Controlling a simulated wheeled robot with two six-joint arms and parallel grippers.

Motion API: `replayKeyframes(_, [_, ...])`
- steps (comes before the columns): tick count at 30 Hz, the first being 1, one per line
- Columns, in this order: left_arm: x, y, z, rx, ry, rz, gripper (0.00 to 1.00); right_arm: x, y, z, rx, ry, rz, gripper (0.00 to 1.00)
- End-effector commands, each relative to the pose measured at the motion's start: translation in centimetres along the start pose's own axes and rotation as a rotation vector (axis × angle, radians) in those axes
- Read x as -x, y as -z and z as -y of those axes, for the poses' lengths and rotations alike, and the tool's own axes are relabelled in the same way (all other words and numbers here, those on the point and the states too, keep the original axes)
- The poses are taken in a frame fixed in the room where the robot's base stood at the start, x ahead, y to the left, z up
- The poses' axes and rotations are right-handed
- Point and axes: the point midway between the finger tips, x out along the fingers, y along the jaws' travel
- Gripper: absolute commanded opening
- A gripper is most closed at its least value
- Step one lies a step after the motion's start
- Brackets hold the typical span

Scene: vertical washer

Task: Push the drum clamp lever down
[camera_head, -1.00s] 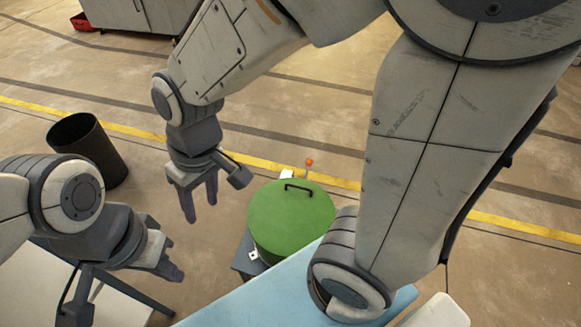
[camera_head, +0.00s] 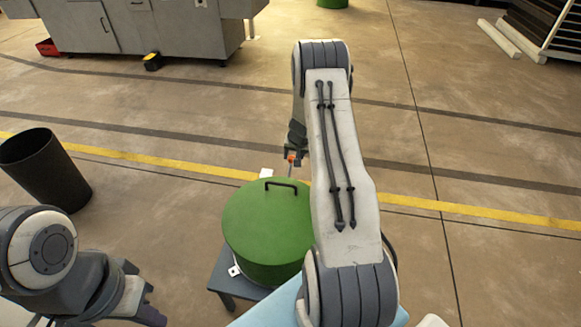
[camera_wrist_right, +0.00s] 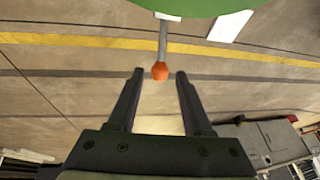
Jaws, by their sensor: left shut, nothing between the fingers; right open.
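The green drum (camera_head: 255,225) has a black handle on its lid and stands in the middle of the head view. The clamp lever is a thin grey rod (camera_wrist_right: 163,42) with an orange knob (camera_wrist_right: 160,71), sticking out from the drum's far side. The knob also shows small in the head view (camera_head: 292,157). My right gripper (camera_wrist_right: 160,74) is open, and the knob appears between its fingertips in the right wrist view; I see no contact. In the head view my right arm partly hides that gripper. My left gripper (camera_head: 152,318) is shut and empty at the lower left, apart from the drum.
The drum stands on a dark low stand (camera_head: 225,280). A light blue surface (camera_head: 272,312) is in front of it. A black bin (camera_head: 45,170) stands at the left. A white piece (camera_head: 266,174) shows behind the drum.

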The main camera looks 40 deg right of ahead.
Motion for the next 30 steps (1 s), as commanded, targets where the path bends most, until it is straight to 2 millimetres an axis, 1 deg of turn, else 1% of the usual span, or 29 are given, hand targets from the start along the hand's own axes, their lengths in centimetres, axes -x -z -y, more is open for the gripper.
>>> replayKeyframes(1, [0.0, 0.0, 0.0, 0.0, 0.0, 0.0, 0.0, -1.2, -0.1, 0.0, 0.001, 0.0, 0.003, 0.5])
replayKeyframes(6, [0.3, 0.0, 0.0, 0.0, 0.0, 0.0, 0.0, -4.3, -0.1, 0.1, 0.003, 0.0, 0.003, 0.5])
replayKeyframes(9, [0.4, 0.0, 0.0, 0.0, 0.0, 0.0, 0.0, -5.8, -0.1, 0.1, 0.002, 0.001, 0.003, 0.5])
replayKeyframes(12, [0.5, 0.0, 0.0, 0.0, 0.0, 0.0, 0.0, -6.9, -0.1, 0.1, 0.003, 0.001, 0.003, 0.5])
replayKeyframes(17, [0.5, 0.0, 0.0, 0.0, 0.0, 0.0, 0.0, -7.7, -0.1, 0.1, 0.002, 0.001, 0.003, 0.5])
replayKeyframes(24, [0.5, 0.0, 0.0, 0.0, 0.0, 0.0, 0.0, -7.8, -0.1, 0.1, 0.002, 0.001, 0.003, 0.5])
replayKeyframes(25, [0.5, 0.0, 0.0, 0.0, 0.0, 0.0, 0.0, -7.8, -0.1, 0.1, 0.002, 0.001, 0.003, 0.46])
replayKeyframes(26, [0.5, 0.0, 0.0, 0.0, 0.0, 0.0, 0.0, -7.8, -0.1, 0.1, 0.002, 0.001, 0.003, 0.35])
replayKeyframes(27, [0.5, 0.0, 0.0, 0.0, 0.0, 0.0, 0.0, -7.8, -0.1, 0.1, 0.002, 0.001, 0.003, 0.2])
replayKeyframes(28, [0.5, 0.0, 0.0, 0.0, 0.0, 0.0, 0.0, -7.8, -0.1, 0.1, 0.002, 0.001, 0.003, 0.08])
replayKeyframes(29, [0.5, 0.0, 0.0, 0.0, 0.0, 0.0, 0.0, -7.8, -0.1, 0.1, 0.002, 0.001, 0.003, 0.0])
replayKeyframes(30, [0.5, 0.0, 0.0, 0.0, 0.0, 0.0, 0.0, -7.8, -0.1, 0.1, 0.002, 0.001, 0.002, 0.0])
